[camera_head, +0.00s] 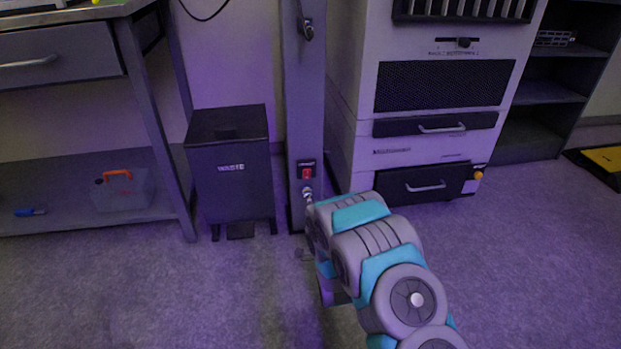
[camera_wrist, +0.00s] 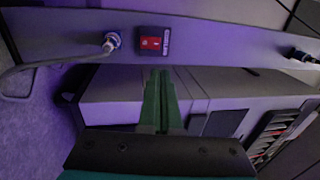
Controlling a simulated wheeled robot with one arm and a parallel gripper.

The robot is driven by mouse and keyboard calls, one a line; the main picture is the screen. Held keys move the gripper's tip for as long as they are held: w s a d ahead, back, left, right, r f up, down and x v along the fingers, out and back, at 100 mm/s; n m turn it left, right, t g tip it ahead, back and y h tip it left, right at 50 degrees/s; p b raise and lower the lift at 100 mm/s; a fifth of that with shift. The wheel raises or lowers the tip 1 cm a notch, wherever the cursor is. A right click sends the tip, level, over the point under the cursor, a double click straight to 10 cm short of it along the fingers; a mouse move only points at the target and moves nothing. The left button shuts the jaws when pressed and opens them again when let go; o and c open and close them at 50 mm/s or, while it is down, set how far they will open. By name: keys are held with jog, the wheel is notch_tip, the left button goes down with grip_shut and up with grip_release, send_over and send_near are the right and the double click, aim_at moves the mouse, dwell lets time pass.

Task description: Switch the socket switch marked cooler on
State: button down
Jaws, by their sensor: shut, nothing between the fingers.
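A red rocker switch (camera_head: 307,174) in a black housing sits low on the grey upright post (camera_head: 305,110), with a small label above it that is too small to read. In the wrist view the red switch (camera_wrist: 151,43) lies just beyond the fingertips, its label beside it. I cannot tell which way the rocker is set. My gripper (camera_wrist: 160,75) shows in the wrist view as two green fingers, shut together and empty, pointing towards the post near the switch. No contact with the switch is visible. In the head view my arm hides most of the gripper.
A round cable connector (camera_wrist: 111,41) with a grey cable sits on the post beside the switch. A dark waste bin (camera_head: 229,165) stands left of the post. A pale cabinet (camera_head: 430,150) stands close to its right. A workbench (camera_head: 75,60) is at far left.

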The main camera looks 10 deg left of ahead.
aim_at(309, 170)
jog(key=b+x, duration=0.1)
jog(key=x, duration=1.3)
jog(key=shift+f+b, duration=0.1)
jog(key=shift+b, duration=0.3)
jog(key=shift+w+r+g+p, duration=0.25)
jog(key=shift+r+g+p, duration=0.1)
jog(key=shift+p, duration=0.25)
jog(key=shift+f, duration=0.15)
